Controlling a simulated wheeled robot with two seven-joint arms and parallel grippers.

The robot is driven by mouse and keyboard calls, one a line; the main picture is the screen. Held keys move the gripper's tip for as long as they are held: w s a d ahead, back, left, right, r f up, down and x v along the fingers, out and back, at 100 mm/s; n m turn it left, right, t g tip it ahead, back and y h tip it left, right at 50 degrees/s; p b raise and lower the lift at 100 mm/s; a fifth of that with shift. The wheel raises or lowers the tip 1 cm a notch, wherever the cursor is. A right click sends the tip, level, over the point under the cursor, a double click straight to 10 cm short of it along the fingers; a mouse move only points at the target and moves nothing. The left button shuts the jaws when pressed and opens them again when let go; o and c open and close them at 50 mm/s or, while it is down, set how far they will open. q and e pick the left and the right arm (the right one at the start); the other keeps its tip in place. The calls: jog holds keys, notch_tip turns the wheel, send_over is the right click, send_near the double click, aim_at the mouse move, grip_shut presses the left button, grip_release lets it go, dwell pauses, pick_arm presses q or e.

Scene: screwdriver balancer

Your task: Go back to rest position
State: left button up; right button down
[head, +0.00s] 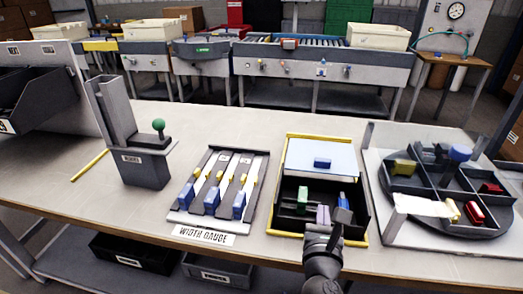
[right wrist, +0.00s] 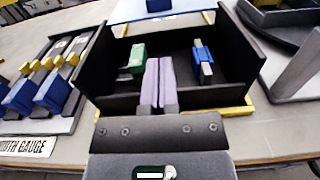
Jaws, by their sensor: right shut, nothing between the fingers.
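My right gripper (head: 323,213) reaches in from the bottom of the head view, over the front of a black tray (head: 361,228). Its two lilac fingers lie against each other with nothing between them. They also show in the right wrist view (right wrist: 158,82), pointing into the tray (right wrist: 100,65). In the tray, a green piece (right wrist: 137,58) lies left of the fingers and a blue piece with grey ends (right wrist: 202,56) lies right of them. Both are apart from the fingers. My left gripper is not in view.
A width gauge (head: 217,190) with blue blocks stands left of the tray. A round divided bin (head: 450,190) stands at the right, and a tall grey stand with a green knob (head: 140,160) at the left. The worktable (head: 90,210) is clear at the front left.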

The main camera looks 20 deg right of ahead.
jog(key=s+f+m+g, duration=0.1)
jog(key=m, duration=0.2)
jog(key=s+f+m+g, duration=0.1)
jog(key=s+m, duration=0.1)
jog(key=m, duration=0.1)
jog(key=s+f+m+g, duration=0.1)
jog(key=m, duration=0.2)
jog(key=shift+s+f+y, duration=0.3)
jog(key=shift+s+f, duration=0.05)
jog(key=shift+f, duration=0.05)
jog(key=s+a+f+m+g+y, duration=0.4)
jog(key=s+a+m+g+y, duration=0.15)
jog(key=s+m, duration=0.35)
jog(key=s+a+f+m+g+y, duration=0.4)
jog(key=s+a+f+m+g, duration=0.15)
jog(key=s+m, duration=0.35)
jog(key=s+f, duration=0.3)
jog(key=f, duration=1.1)
jog(key=s+d+f+g, duration=0.1)
jog(key=s+d+f, duration=0.2)
jog(key=s+f, duration=0.2)
jog(key=s+d+f+h, duration=0.1)
jog(key=s+d+f, duration=0.2)
jog(key=s+f, duration=0.3)
jog(key=s, duration=0.5)
jog(key=shift+g, duration=0.4)
